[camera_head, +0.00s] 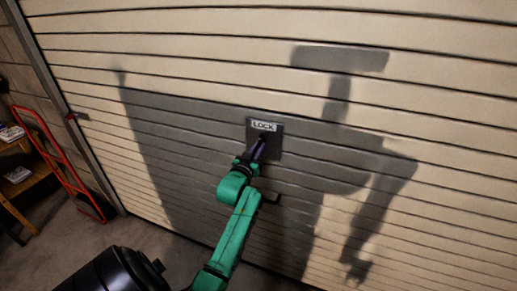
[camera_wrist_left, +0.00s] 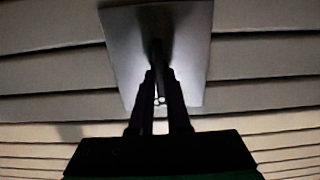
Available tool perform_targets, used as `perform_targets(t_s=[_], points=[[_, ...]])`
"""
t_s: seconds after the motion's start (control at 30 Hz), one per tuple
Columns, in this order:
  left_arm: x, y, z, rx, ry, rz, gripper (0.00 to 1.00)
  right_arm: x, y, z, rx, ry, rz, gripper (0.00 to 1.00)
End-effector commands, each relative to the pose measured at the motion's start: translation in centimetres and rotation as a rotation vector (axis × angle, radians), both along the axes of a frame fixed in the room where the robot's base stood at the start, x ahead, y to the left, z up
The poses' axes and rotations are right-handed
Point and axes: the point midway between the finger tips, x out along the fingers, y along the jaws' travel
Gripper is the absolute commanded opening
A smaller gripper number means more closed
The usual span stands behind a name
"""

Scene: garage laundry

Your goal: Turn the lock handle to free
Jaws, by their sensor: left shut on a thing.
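A dark square plate (camera_head: 274,127) with a white label reading LOCK is fixed to the roller door. My left gripper (camera_head: 261,142) reaches its middle, just below the label, and hides most of the lock handle. In the left wrist view the plate (camera_wrist_left: 125,50) shows as a grey panel. There the two dark fingers of my left gripper (camera_wrist_left: 159,85) are close together on the dark lock handle (camera_wrist_left: 157,48) in front of the plate. The handle's turn angle is hard to make out. My right gripper is not in view.
The slatted cream roller door (camera_head: 90,60) fills most of the view, with my shadow on it. A red hand truck (camera_head: 62,165) and a wooden shelf (camera_head: 22,183) stand at the left. Some concrete floor (camera_head: 70,235) shows bare at the lower left.

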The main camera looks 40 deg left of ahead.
Motion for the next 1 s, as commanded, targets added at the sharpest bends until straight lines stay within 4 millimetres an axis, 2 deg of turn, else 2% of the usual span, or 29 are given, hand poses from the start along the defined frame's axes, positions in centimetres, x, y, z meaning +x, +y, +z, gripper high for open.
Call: perform_targets(t_s=[0.03, 0.07, 0.1, 0.4, 0.53, 0.67, 0.9, 1.0], points=[[0.0, -0.1, -0.4, -0.005, 0.007, -0.001, 0.26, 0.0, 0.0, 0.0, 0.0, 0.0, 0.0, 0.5], [0.0, -0.1, -0.4, -0.005, 0.007, -0.001, 0.38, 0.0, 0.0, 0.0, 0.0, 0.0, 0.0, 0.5], [0.0, -0.1, -0.3, -0.004, 0.006, -0.001, 0.45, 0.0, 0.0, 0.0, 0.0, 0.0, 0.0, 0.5], [-0.1, -0.1, -0.2, -0.001, 0.003, 0.0, 0.45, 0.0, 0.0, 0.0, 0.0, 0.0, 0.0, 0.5], [-1.1, -0.4, -0.3, 0.0, 0.003, -0.001, 0.45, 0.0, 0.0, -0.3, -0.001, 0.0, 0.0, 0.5], [-3.6, -1.3, -0.6, -0.002, 0.006, -0.001, 0.45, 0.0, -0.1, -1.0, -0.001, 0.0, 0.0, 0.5], [-10.4, -3.6, -0.8, -0.004, 0.007, 0.0, 0.45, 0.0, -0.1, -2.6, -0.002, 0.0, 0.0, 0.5], [-12.4, -4.3, -0.6, -0.004, 0.007, 0.0, 0.45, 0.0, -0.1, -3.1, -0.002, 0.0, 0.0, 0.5]])
